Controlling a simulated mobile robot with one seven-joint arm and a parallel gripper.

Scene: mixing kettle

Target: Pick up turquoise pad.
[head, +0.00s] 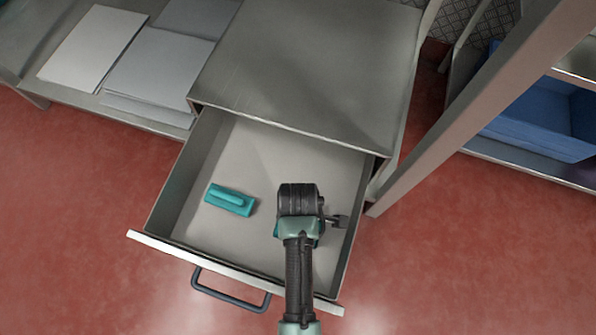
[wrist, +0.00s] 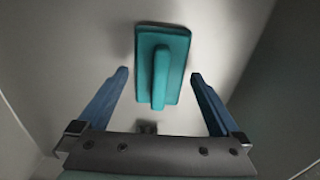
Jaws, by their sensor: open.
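A turquoise pad (head: 230,199) with a raised bar handle lies on the floor of the open drawer (head: 240,282), left of my arm in the head view. In the wrist view a turquoise pad (wrist: 176,45) lies ahead of my gripper (wrist: 160,76), its handle running lengthwise between the two blue fingers. The fingers are apart, one on each side of the handle, and nothing is held. In the head view my wrist hangs over the drawer's right half and hides the fingers and the drawer floor beneath. The exact height above the pad is unclear.
The drawer walls surround the pad, with the cabinet top (head: 310,65) behind. A dark handle (head: 232,291) sits on the drawer front. Pale flat boards (head: 95,45) lie at the left. An upright post (head: 470,105) and blue bins (head: 540,120) stand at the right.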

